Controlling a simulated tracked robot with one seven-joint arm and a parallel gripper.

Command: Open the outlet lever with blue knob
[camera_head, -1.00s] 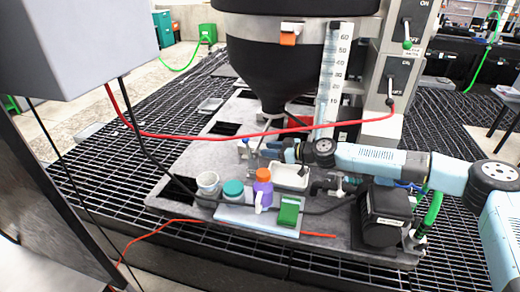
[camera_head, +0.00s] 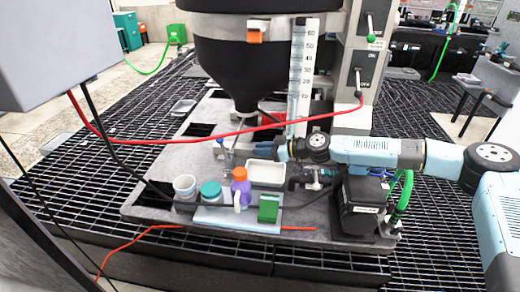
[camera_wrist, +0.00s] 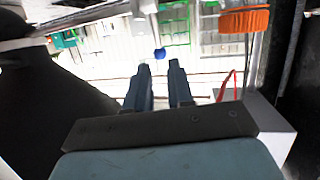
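The small blue knob (camera_head: 220,141) sits on a thin metal lever below the black hopper. In the wrist view the blue knob (camera_wrist: 159,54) appears just beyond the fingertips, between their lines. My gripper (camera_head: 262,147) is to the right of the lever in the head view, with its fingers pointing left toward it. In the wrist view my gripper (camera_wrist: 160,66) is open, with a clear gap and nothing between the fingers. The knob looks apart from the fingers. The lever's lower pivot is too small to make out.
A black hopper (camera_head: 250,70) hangs above. On the base plate stand a white cup (camera_head: 185,186), a teal-lidded jar (camera_head: 210,190), a purple bottle (camera_head: 240,186), a green block (camera_head: 269,208) and a white tray (camera_head: 266,173). A red hose (camera_head: 180,140) crosses behind the lever.

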